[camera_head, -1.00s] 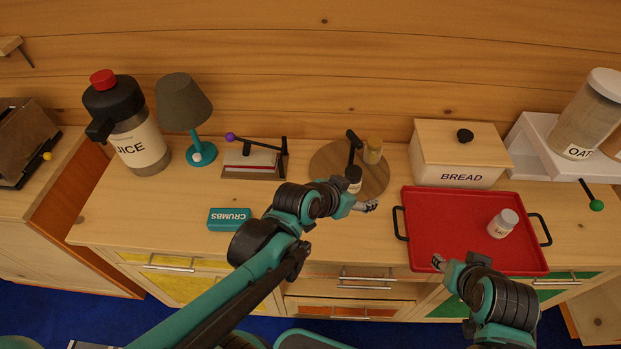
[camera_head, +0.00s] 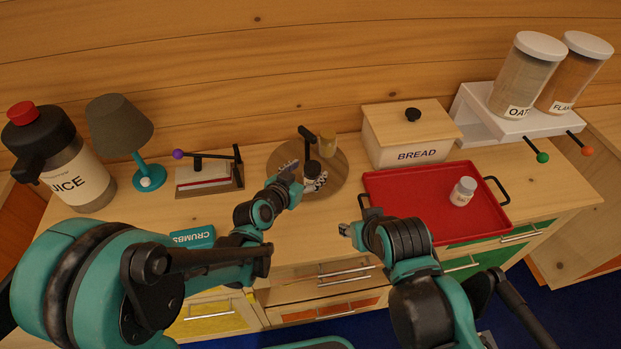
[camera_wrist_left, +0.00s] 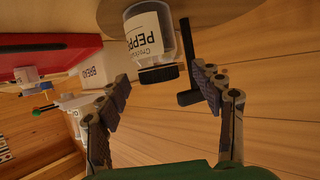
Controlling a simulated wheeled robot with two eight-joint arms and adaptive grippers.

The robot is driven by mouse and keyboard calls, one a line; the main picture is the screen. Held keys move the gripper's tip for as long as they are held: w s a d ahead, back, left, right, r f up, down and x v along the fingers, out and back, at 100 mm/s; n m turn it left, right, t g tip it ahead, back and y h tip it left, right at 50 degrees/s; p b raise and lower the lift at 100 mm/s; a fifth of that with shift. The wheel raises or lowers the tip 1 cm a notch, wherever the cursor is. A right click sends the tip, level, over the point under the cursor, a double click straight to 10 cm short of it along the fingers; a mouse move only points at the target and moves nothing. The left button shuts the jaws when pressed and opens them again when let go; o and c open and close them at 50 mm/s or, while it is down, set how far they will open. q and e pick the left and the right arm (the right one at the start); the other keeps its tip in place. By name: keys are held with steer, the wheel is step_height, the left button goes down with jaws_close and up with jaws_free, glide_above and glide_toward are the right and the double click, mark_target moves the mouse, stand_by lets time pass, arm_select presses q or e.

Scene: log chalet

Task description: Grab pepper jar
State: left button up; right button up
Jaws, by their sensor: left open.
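The pepper jar (camera_head: 312,169), with a black cap and a white label, stands on a round wooden board (camera_head: 337,174). My left gripper (camera_head: 302,179) is open at the jar, with a finger towards each side. In the left wrist view, the pepper jar (camera_wrist_left: 151,35) appears upside down, its cap just ahead of and between the spread fingertips of my left gripper (camera_wrist_left: 160,85). The fingers are not closed on it. My right gripper (camera_head: 346,229) is near the counter's front edge, left of the red tray; its fingers are too small to judge.
The red tray (camera_head: 405,195) holds a white-lidded jar (camera_head: 462,191). A bread box (camera_head: 410,135) is behind it. A crumbs box (camera_head: 192,237) lies left of my left gripper.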

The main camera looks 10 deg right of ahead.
arm_select(q)
steer(key=x, duration=0.3)
steer(key=shift+d+f+b, duration=0.1)
steer(key=shift+f+b, duration=0.05)
steer(key=shift+b, duration=0.2)
steer(key=shift+c, duration=0.3)
steer(key=c, duration=1.2)
